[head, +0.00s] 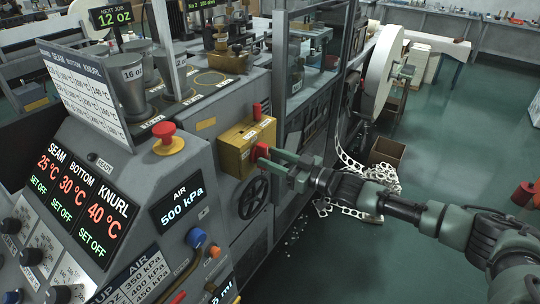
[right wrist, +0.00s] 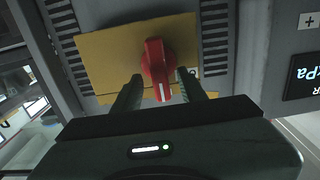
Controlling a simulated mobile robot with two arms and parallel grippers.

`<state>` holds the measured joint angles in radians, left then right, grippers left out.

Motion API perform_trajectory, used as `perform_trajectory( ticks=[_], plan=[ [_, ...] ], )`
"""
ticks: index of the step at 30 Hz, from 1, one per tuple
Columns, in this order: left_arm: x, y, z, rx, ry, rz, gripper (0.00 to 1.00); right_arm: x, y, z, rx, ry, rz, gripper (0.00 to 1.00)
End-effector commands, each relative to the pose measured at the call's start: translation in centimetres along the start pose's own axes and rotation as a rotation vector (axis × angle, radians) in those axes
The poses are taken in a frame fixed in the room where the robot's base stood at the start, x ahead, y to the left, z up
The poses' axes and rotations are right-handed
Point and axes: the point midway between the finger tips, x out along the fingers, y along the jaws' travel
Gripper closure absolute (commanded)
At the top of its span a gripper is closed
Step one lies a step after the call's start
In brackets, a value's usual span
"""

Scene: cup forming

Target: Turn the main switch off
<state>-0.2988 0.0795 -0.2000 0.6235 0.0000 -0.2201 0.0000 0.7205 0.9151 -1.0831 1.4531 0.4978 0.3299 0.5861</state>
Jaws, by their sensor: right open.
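The main switch is a yellow box (head: 245,146) with a red rotary handle (head: 261,151) on the side of the machine. In the right wrist view the red handle (right wrist: 157,66) stands out from the yellow plate (right wrist: 105,58), its white mark towards me. My right gripper (head: 274,160) is open, with its green fingers at the handle. In the right wrist view the gripper (right wrist: 160,92) has one finger on each side of the handle's near end; whether they touch it I cannot tell. My left gripper is not in view.
A red mushroom button (head: 165,131) stands on the control panel to the left. The air display (head: 181,200) reads 500 kPa. A black handwheel (head: 254,196) is below the switch. A cardboard box (head: 387,152) and white scrap strip lie behind my right arm.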

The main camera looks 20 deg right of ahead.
Motion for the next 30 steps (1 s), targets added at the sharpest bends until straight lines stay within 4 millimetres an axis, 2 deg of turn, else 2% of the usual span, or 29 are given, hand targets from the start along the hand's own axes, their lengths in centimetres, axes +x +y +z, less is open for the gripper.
perform_trajectory(
  ticks=[3,11,15,16,30],
  plan=[
    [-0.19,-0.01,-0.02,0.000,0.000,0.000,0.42,0.70,-0.03,-0.04,-0.001,0.000,0.000,0.58],
    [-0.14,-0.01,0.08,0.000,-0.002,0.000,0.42,0.78,0.00,0.07,-0.001,-0.001,0.000,0.58],
    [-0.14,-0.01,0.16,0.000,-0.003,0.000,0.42,0.77,0.01,0.06,-0.001,-0.001,0.000,0.97],
    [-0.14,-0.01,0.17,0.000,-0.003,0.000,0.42,0.77,0.01,0.06,-0.001,-0.001,0.000,1.00],
    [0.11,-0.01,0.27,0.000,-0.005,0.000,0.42,0.76,-0.09,0.13,-0.083,-0.001,0.001,1.00]
  ],
)
